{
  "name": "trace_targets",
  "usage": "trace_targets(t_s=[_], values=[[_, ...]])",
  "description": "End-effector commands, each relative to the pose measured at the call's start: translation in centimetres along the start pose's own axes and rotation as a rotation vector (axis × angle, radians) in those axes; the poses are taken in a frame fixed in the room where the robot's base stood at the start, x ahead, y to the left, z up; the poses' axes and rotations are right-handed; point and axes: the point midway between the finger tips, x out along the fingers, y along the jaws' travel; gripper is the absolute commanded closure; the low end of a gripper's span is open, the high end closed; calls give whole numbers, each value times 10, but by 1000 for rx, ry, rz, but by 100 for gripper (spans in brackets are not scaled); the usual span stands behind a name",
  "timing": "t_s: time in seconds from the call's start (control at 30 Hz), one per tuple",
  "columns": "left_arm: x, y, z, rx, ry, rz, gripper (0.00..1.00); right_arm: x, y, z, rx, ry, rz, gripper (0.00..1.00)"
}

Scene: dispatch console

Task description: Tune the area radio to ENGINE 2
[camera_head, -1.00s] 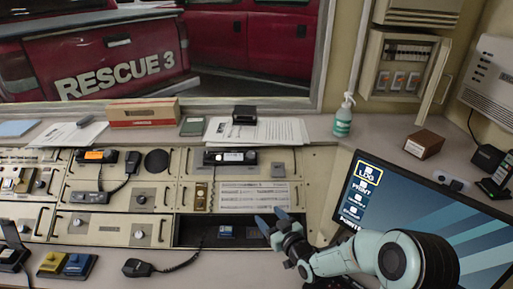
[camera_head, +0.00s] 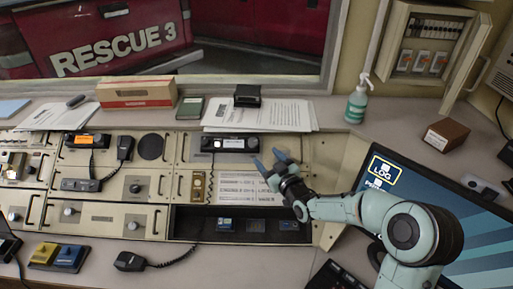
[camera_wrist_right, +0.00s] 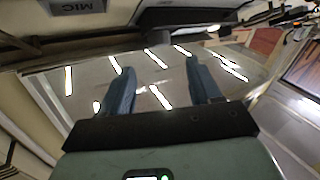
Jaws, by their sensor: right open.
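A black radio (camera_head: 229,143) with a pale display sits at the top of the middle console panel. Another black radio (camera_head: 88,140) with an orange display sits further left. I cannot read either display or tell which is the area radio. A printed card (camera_head: 240,187) is below the middle radio. My right gripper (camera_head: 270,160) is open and empty, just right of the middle radio and apart from it, covering part of the panel. In the right wrist view its two blue fingers (camera_wrist_right: 160,72) are spread with nothing between them. My left gripper is not in view.
A corded microphone (camera_head: 130,261) lies on the front desk. A dark recess (camera_head: 190,228) is below the card.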

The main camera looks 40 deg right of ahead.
Motion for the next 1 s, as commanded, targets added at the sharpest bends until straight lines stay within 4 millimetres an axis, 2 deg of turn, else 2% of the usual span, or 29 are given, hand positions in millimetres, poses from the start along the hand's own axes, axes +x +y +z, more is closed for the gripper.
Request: trace_targets(t_s=[0.03, 0.2, 0.4, 0.6, 0.83, 0.87, 1.0], values=[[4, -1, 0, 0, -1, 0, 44, 12, -1, 1, 7, 6, -2, 37], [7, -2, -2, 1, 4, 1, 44, 45, -1, 0, 6, 5, -1, 37], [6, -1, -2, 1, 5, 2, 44, 70, 0, 0, 2, 2, 0, 37], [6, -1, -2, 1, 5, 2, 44, 79, 0, 0, -1, -1, 0, 37], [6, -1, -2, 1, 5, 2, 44, 79, 0, 0, -1, -1, 0, 37], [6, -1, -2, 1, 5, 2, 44, 79, 0, 0, -1, -1, 0, 44], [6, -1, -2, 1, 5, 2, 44, 79, 0, 0, -1, -1, 0, 89]])
